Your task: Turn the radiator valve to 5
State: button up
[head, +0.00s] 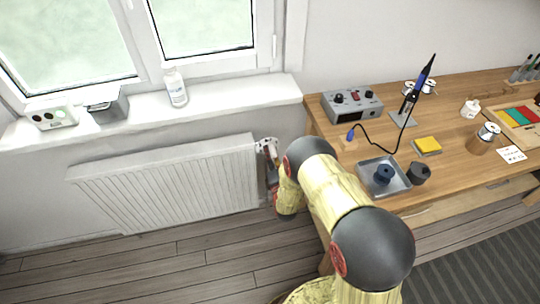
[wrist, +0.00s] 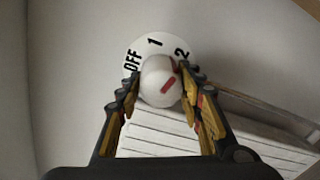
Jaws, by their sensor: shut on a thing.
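The radiator valve knob (wrist: 162,84) is white with a red mark, in front of a round white dial (wrist: 139,50) showing OFF, 1 and 2. The red mark slants up and right, toward the 2 side. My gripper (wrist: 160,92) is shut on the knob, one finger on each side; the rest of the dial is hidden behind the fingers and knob. In the head view the valve (head: 266,146) is at the radiator's upper right end, partly hidden by my gripper (head: 270,172) and arm. The white radiator (head: 165,190) hangs below the window sill.
A wooden desk (head: 440,190) stands just right of the valve, holding a metal tray (head: 368,172), a grey power unit (head: 352,104) and a soldering iron (head: 419,82). A bottle (head: 175,88) stands on the sill (head: 225,103). The floor before the radiator is clear.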

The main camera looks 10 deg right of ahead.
jog(key=m, duration=0.9)
jog(key=shift+d+r+m+y, duration=0.1)
jog(key=shift+d+m+y, duration=0.05)
jog(key=shift+m+y, duration=0.15)
jog(key=m, duration=0.9)
jog(key=shift+d+m+y, duration=0.1)
jog(key=shift+m+y, duration=0.2)
jog(key=m, duration=0.4)
jog(key=shift+m, duration=0.3)
jog(key=m, duration=0.5)
jog(key=shift+d+f, duration=0.1)
jog(key=shift+f, duration=0.1)
jog(key=m, duration=0.4)
jog(key=shift+s+m+t, duration=0.1)
jog(key=shift+m+t, duration=0.2)
jog(key=shift+m, duration=0.1)
jog(key=shift+f+m, duration=0.1)
jog(key=shift+m, duration=2.3)
